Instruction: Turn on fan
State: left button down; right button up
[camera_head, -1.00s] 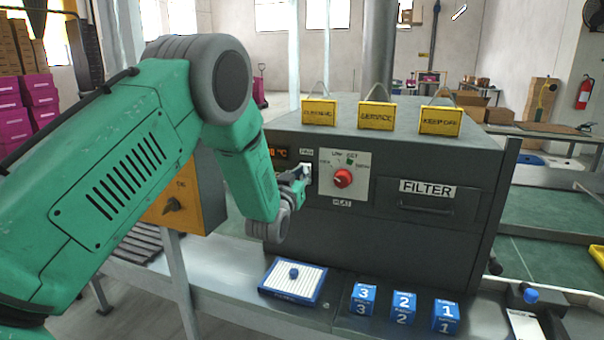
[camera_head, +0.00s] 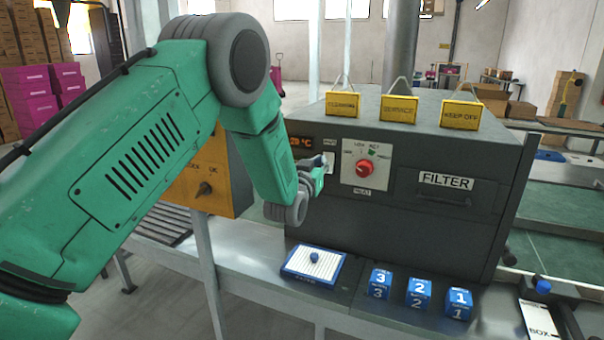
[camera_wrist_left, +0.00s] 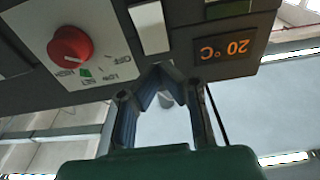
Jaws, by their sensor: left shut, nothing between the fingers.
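The fan switch (camera_head: 328,161) is a white rocker plate on the front of the dark grey machine, between the orange temperature display (camera_head: 301,143) and the red heat knob (camera_head: 364,169). My left gripper (camera_head: 322,166) is shut and empty, with its tips at or very near the switch. In the left wrist view the machine appears upside down. There the white switch (camera_wrist_left: 150,27) lies just beyond the shut fingertips (camera_wrist_left: 160,72), and the display (camera_wrist_left: 228,47) reads 20 °C. I cannot tell whether the fingers touch the switch. My right gripper is not in view.
Yellow hanging signs (camera_head: 399,109) stand on the machine's top. A filter drawer (camera_head: 444,188) is at the right of its front. A white pad with a blue knob (camera_head: 313,265) and blue numbered cubes (camera_head: 419,293) lie on the bench below. An orange control box (camera_head: 213,180) is at left.

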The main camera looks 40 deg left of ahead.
pick_arm(q)
jog(key=s+d+r, duration=0.1)
jog(key=s+d, duration=0.1)
jog(key=s, duration=0.7)
jog(key=shift+s+d+r, duration=0.3)
jog(key=shift+d+r, duration=0.1)
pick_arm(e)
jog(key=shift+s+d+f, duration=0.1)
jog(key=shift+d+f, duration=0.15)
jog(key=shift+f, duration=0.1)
pick_arm(q)
jog(key=shift+a, duration=0.2)
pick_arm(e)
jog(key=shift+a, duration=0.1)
